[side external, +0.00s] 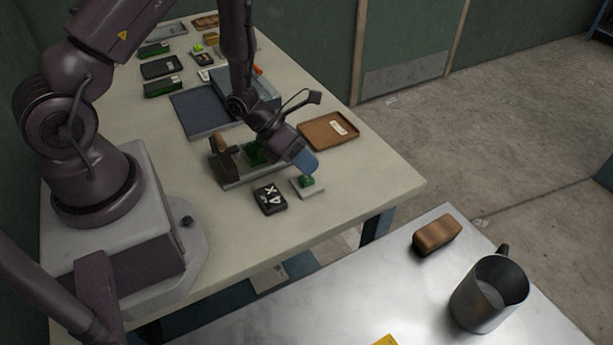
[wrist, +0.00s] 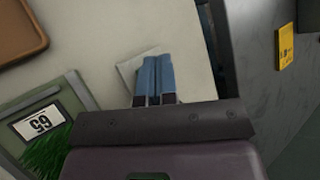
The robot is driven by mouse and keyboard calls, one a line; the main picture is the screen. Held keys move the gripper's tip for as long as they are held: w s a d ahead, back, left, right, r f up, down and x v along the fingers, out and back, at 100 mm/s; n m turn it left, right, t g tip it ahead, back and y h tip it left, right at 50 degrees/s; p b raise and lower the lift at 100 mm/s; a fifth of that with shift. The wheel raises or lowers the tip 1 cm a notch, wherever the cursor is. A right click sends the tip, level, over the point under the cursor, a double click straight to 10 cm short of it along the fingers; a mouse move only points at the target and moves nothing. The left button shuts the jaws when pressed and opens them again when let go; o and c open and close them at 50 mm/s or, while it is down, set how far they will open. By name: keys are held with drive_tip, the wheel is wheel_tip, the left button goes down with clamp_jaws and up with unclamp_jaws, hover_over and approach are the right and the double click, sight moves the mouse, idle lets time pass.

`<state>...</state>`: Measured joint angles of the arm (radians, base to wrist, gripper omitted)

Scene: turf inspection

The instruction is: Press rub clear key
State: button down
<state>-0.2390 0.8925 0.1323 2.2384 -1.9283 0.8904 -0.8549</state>
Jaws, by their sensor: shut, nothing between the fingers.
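A small green key (side external: 307,181) sits on a pale square base (side external: 309,191) near the table's front edge in the side view. My gripper (side external: 305,163) is shut and empty, its blue fingertips pointing down just over the key. I cannot tell whether they touch it. In the wrist view my gripper's closed blue fingers (wrist: 155,75) cover the key, and only a pale corner of the base (wrist: 128,68) shows beside them. A black block with white marks (side external: 270,199) lies left of the base.
A tray with green turf and a label (wrist: 42,122) lies close behind; a brown-topped tool (side external: 225,153) stands at it. A brown tray (side external: 328,131) is at the right. A metal table (side external: 340,290) with a mug (side external: 488,295) and brown block (side external: 436,235) stands in front.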

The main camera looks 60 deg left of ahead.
drive_tip(key=shift+f, duration=0.2)
drive_tip(key=shift+f, duration=0.5)
idle(0.6)
idle(0.4)
drive_tip(key=shift+r, duration=0.95)
drive_tip(key=shift+r, duration=2.5)
